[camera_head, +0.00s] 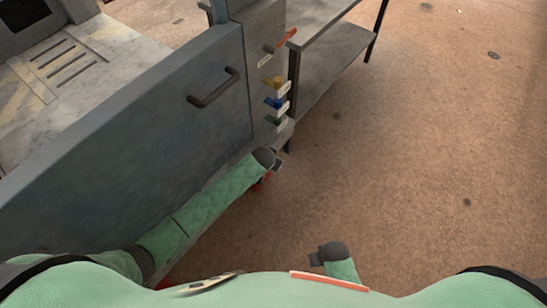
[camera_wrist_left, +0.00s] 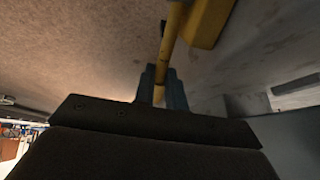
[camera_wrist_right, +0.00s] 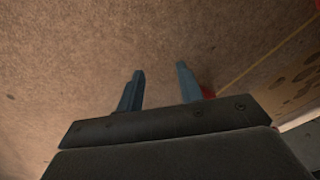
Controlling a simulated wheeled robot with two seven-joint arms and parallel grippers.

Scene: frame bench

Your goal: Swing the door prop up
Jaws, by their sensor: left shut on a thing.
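The yellow rod (camera_wrist_left: 170,40), which looks like the door prop, runs between the fingers of my left gripper (camera_wrist_left: 163,78) in the left wrist view. The fingers are shut on it. A wider yellow piece (camera_wrist_left: 210,20) shows beside the rod's upper part. In the head view my left forearm reaches along the low edge of the grey door (camera_head: 150,150), and the wrist hides the fingers and the rod. My right gripper (camera_wrist_right: 160,78) is open and empty over the brown floor in the right wrist view.
The door carries a dark bar handle (camera_head: 214,88). Beside it a grey post holds an orange-red lever (camera_head: 286,39) and yellow, blue and green tagged knobs. A grey shelf rack (camera_head: 335,55) stands behind. The floor (camera_head: 430,150) to the right is clear.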

